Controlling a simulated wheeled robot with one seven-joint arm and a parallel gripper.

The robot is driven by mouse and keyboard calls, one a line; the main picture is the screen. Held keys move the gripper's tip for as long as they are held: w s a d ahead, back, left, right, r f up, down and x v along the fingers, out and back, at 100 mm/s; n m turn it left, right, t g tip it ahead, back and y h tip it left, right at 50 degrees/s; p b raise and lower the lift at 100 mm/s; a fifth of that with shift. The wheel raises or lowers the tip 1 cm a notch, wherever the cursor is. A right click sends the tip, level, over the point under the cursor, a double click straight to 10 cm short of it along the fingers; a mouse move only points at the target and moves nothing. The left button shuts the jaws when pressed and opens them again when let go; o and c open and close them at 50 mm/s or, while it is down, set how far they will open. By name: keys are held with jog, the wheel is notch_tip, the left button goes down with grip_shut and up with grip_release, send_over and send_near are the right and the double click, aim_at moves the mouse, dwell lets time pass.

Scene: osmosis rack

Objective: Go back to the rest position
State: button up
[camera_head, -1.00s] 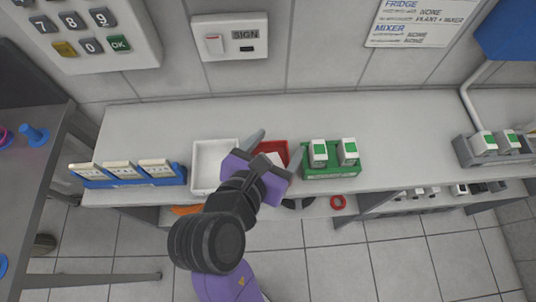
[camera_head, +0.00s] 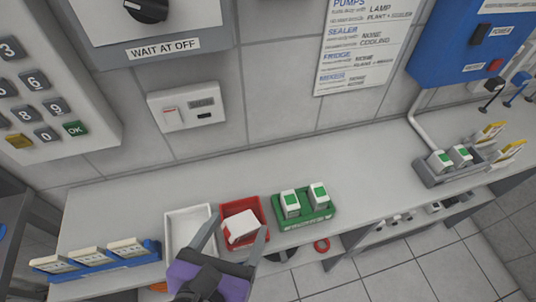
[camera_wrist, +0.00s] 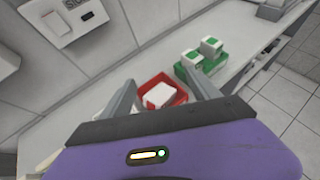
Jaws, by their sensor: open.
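My gripper (camera_head: 235,240) is open and empty, with its two grey fingers spread apart above the front edge of the counter. In the head view it shows at the bottom middle, in front of a red tray (camera_head: 255,204). The red tray holds a white block (camera_head: 240,228), which lies tilted inside it. In the wrist view the open fingers (camera_wrist: 165,103) frame the red tray and its white block (camera_wrist: 159,95), with a gap between.
A white tray (camera_head: 174,222) stands left of the red one, a green rack (camera_head: 317,215) with two white-green cartridges right of it. A blue rack (camera_head: 140,257) with white cards is far left, a grey rack (camera_head: 430,177) far right. A wall switch box (camera_head: 188,107) is behind.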

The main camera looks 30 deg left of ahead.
jog(key=s+a+r+m+y, duration=0.2)
jog(key=a+r+m+y, duration=0.2)
jog(key=a+m+y, duration=0.25)
jog(key=w+d+f+m+t, duration=0.1)
jog(key=d+f+m+t, duration=0.1)
jog(key=d+m, duration=1)
jog(key=d+f+m+t, duration=0.1)
jog(key=d+f+m, duration=0.1)
jog(key=d+m, duration=1)
jog(key=s+d+f+m+h, duration=0.1)
jog(key=s+d+m+h, duration=0.3)
jog(key=d, duration=0.5)
jog(key=s+d+f+m+h, duration=0.2)
jog(key=s+d+m+h, duration=0.3)
jog(key=d, duration=0.5)
jog(key=shift+s+f+h, duration=0.2)
jog(key=shift+f+h, duration=0.05)
jog(key=shift+h, duration=0.5)
